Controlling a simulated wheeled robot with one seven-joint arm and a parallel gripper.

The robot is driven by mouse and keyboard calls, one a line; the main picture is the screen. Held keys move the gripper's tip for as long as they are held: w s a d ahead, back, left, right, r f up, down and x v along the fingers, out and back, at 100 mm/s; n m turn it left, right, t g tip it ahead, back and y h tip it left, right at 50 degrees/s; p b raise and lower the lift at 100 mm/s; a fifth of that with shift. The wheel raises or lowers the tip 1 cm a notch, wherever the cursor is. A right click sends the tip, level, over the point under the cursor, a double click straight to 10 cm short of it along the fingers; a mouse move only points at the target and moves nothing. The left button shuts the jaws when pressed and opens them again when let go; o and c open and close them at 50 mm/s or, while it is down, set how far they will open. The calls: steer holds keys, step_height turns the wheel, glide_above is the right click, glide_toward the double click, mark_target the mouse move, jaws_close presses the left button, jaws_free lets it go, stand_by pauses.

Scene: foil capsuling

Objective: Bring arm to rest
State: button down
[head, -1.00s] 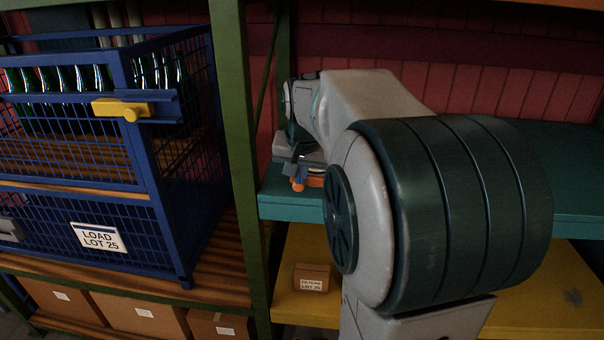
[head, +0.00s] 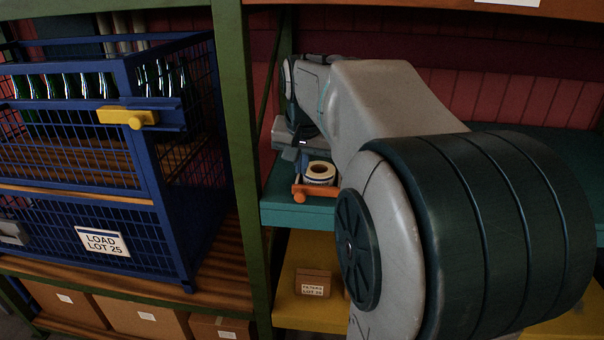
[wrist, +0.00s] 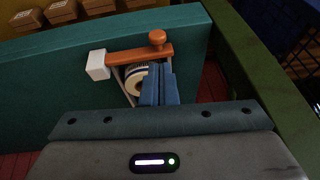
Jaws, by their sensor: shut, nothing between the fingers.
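My gripper (wrist: 160,84) is shut and empty. In the wrist view its blue fingers stand together in front of a tape roll (wrist: 134,86), covering part of it. In the head view my gripper (head: 302,158) is small and partly hidden behind my arm, just above and behind the tape roll (head: 320,172). I cannot tell whether the fingers touch the roll. An orange bar with a knob (head: 301,193) lies at the front of the teal shelf by the roll; it also shows in the wrist view (wrist: 140,53).
A blue wire crate (head: 100,195) of green bottles, with a yellow latch (head: 128,117), stands left of the green post (head: 240,150). Cardboard boxes sit below. The yellow shelf (head: 300,260) holds a small box (head: 312,283). My arm hides much of the right side.

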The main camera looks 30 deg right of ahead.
steer(key=a+v, duration=0.1)
steer(key=v, duration=0.6)
steer(key=s+a+f+n, duration=0.3)
steer(key=s+a+f, duration=0.2)
steer(key=s+f, duration=0.3)
steer(key=s+a+f+n+g+y, duration=0.1)
steer(key=s+a+f+n, duration=0.3)
steer(key=f, duration=0.8)
steer(key=s+a, duration=0.2)
steer(key=s, duration=0.2)
steer(key=shift+y, duration=0.3)
